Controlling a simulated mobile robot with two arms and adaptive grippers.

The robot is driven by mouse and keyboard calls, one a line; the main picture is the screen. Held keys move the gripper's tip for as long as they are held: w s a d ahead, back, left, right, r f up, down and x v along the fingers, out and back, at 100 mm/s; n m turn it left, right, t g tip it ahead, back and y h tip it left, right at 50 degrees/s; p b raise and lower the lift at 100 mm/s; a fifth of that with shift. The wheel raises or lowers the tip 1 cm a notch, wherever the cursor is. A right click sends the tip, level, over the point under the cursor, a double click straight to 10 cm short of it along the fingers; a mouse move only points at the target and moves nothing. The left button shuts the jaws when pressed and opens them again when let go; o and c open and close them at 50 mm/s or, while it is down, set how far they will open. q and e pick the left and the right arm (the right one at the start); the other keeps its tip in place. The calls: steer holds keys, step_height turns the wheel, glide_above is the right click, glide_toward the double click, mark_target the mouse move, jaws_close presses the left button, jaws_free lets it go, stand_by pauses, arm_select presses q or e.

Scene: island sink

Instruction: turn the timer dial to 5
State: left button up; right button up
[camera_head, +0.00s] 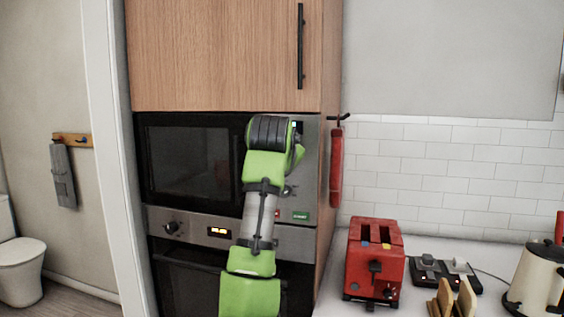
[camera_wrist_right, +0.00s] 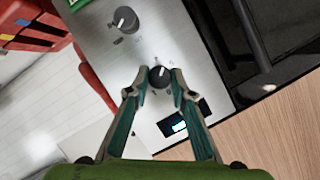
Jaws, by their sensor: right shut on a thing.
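The built-in microwave (camera_head: 190,160) is in the wall unit in the head view, with its control panel at its right side. In the right wrist view, a small black dial with a white mark (camera_wrist_right: 159,76) sits on the metal panel beside a lit display (camera_wrist_right: 180,127). My right gripper (camera_wrist_right: 161,83) has its fingertips at both sides of this dial and is shut on it. A second, larger dial (camera_wrist_right: 126,19) is on the same panel. It also shows in the head view (camera_head: 288,190). The numbers around the held dial are too small to read. My left gripper is not in view.
An oven with a lit clock (camera_head: 219,232) is below the microwave. A red toaster (camera_head: 374,262), a black device (camera_head: 445,272) and a kettle (camera_head: 537,280) stand on the counter to the right. A red item (camera_head: 336,165) hangs from a hook on the cabinet side.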

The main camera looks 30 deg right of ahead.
steer(key=shift+s+f+m+t+y+b, duration=0.2)
steer(key=shift+m+t, duration=0.25)
steer(key=shift+m, duration=0.4)
steer(key=shift+w+f+m+t+y+b, duration=0.1)
steer(key=shift+m+t+y+b, duration=0.25)
steer(key=shift+m, duration=0.5)
steer(key=o, duration=1.1)
steer(key=shift+r, duration=0.1)
steer(key=v, duration=0.7)
steer(key=shift+s, duration=0.2)
steer(key=shift+a, duration=0.1)
